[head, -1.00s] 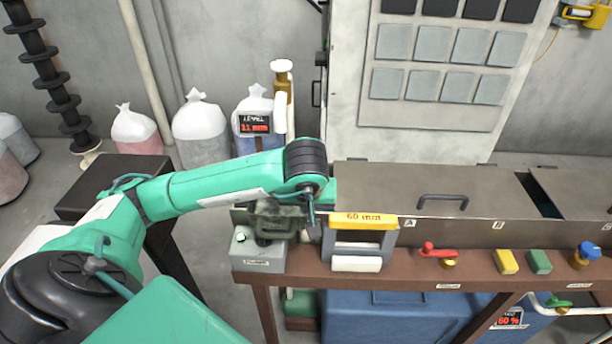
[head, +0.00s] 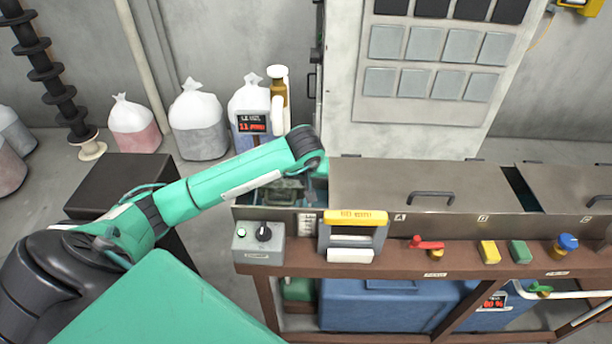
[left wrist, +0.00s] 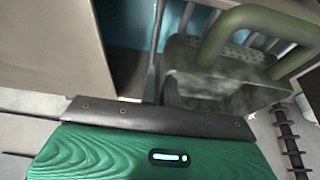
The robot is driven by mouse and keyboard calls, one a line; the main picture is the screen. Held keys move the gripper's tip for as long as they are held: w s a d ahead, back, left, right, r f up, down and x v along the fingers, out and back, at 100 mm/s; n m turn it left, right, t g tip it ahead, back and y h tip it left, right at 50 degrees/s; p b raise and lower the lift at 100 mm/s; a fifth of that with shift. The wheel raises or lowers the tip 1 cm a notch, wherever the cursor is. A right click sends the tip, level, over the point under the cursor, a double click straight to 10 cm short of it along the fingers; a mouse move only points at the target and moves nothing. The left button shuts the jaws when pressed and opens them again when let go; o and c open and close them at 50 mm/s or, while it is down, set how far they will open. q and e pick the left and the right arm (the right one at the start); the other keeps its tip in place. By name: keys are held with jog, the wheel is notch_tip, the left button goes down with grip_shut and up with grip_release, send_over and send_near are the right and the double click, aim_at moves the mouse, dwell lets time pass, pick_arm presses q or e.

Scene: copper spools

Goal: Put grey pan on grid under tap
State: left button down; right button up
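My left arm reaches over the left end of a steel tank, and its gripper (head: 304,182) is low at the opening there, mostly hidden by the wrist. A dark grey-green object (head: 286,190) lies at this opening below the wrist. In the left wrist view a grey-green vessel with a thick looped handle (left wrist: 225,32) is close ahead, partly over pale bars (left wrist: 290,62). I cannot tell if it is the grey pan, or if my fingers grip it. A red-handled tap (head: 430,243) and a blue-topped tap (head: 565,243) are on the brown bench front. My right gripper is out of view.
The steel tank lid (head: 380,185) has a black handle. A yellow-topped frame (head: 355,218) and a grey switch box (head: 258,243) stand on the bench's left front. Yellow (head: 489,251) and green (head: 519,252) blocks sit right.

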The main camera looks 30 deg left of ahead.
pick_arm(q)
jog(key=shift+f, duration=0.15)
jog(key=c, duration=1.7)
grip_release()
jog(key=b+v, duration=0.3)
jog(key=v, duration=0.8)
jog(key=shift+s+d+r, duration=0.15)
jog(key=shift+r, duration=0.45)
jog(key=shift+s+f, duration=0.1)
